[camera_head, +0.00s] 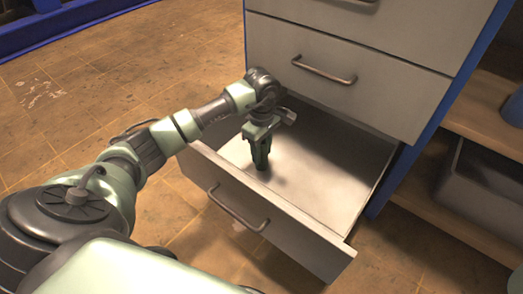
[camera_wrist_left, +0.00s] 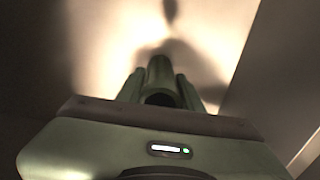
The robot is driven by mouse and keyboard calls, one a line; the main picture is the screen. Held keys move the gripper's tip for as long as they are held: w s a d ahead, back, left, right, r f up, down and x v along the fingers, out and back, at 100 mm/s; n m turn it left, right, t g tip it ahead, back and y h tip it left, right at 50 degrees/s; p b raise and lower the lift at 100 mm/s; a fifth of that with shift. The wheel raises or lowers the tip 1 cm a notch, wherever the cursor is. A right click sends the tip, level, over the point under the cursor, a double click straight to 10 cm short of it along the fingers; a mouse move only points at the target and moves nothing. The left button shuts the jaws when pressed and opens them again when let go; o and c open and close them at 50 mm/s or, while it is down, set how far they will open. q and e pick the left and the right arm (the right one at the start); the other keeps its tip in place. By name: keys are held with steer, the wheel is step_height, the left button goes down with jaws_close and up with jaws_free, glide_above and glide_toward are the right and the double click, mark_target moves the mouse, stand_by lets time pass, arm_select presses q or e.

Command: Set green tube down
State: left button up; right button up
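My left gripper (camera_head: 260,150) points down inside the open drawer (camera_head: 245,187), above its pale floor. In the left wrist view, the green tube (camera_wrist_left: 160,82) stands between the two green fingers of the left gripper (camera_wrist_left: 159,92), with its dark open end towards the camera. The fingers lie close against both sides of the tube, so the gripper looks shut on it. In the head view, tube and fingers blend together. Whether the tube's lower end touches the drawer floor cannot be told. My right gripper is not in view.
The drawer floor (camera_head: 320,170) is bare to the right of the gripper. Closed drawers (camera_head: 345,75) rise behind it. A shelf with a grey bin (camera_head: 485,195) stands on the right. Tiled floor (camera_head: 80,100) lies open on the left.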

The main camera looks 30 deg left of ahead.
arm_select(q)
steer(key=o, duration=0.4)
steer(key=shift+c, duration=0.2)
steer(key=shift+r, duration=0.1)
